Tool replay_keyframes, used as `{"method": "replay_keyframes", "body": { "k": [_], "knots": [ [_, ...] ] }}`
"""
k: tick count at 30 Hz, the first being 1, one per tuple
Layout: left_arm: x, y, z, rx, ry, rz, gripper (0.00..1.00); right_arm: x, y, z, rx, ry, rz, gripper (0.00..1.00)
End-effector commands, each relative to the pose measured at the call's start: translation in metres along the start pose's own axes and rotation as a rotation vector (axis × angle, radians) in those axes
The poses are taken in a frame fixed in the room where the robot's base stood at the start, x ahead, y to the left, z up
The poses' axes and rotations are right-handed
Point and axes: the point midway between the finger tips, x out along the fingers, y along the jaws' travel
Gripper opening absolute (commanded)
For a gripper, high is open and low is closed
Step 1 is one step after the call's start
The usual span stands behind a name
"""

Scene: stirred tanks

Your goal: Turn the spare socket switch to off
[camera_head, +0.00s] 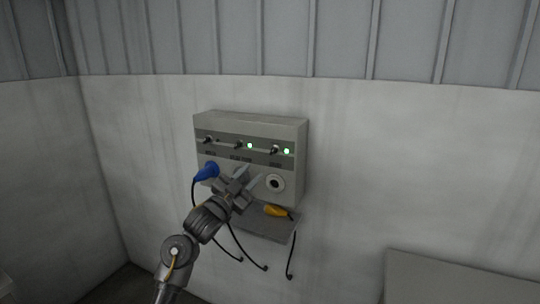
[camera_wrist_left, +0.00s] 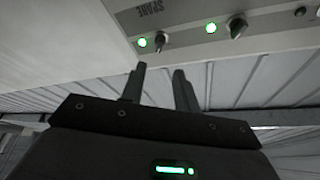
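The grey socket panel (camera_head: 250,125) hangs on the wall with three switches along its upper band. The spare switch (camera_head: 274,150) is the right one in the head view, with a lit green lamp (camera_head: 286,151) beside it. In the wrist view, which shows the panel upside down, the spare switch (camera_wrist_left: 162,38) sits near the SPARE label (camera_wrist_left: 150,8) and its lit lamp (camera_wrist_left: 142,42). My left gripper (camera_head: 249,177) is open and empty, below the switch row and in front of the middle socket, which it hides. Its two fingers (camera_wrist_left: 158,80) show apart in the wrist view. My right gripper is not in view.
The middle switch (camera_head: 238,145) also has a lit lamp; the left lamp is dark. A blue plug (camera_head: 206,172) sits at the left socket. The right socket (camera_head: 274,182) is empty. A yellow plug (camera_head: 275,210) lies on the shelf (camera_head: 266,225), with black cables hanging below.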

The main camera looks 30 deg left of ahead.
Motion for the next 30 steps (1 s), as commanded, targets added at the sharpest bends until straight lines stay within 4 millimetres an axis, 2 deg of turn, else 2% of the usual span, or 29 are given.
{"method": "replay_keyframes", "body": {
  "k": [5,15,19,24,30],
  "knots": [
    [0.014,-0.001,-0.001,-0.004,0.000,-0.001,0.31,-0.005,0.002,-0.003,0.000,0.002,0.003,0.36],
    [0.076,-0.001,-0.002,-0.004,-0.002,0.001,0.31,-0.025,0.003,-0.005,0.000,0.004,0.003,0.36],
    [0.094,0.000,-0.001,-0.004,-0.002,0.000,0.31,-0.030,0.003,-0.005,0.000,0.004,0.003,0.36],
    [0.106,0.000,0.001,-0.002,-0.001,0.000,0.31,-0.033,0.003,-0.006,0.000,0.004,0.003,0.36],
    [0.108,0.001,0.002,-0.002,-0.002,0.000,0.31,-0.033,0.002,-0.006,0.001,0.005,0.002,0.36]
  ]
}}
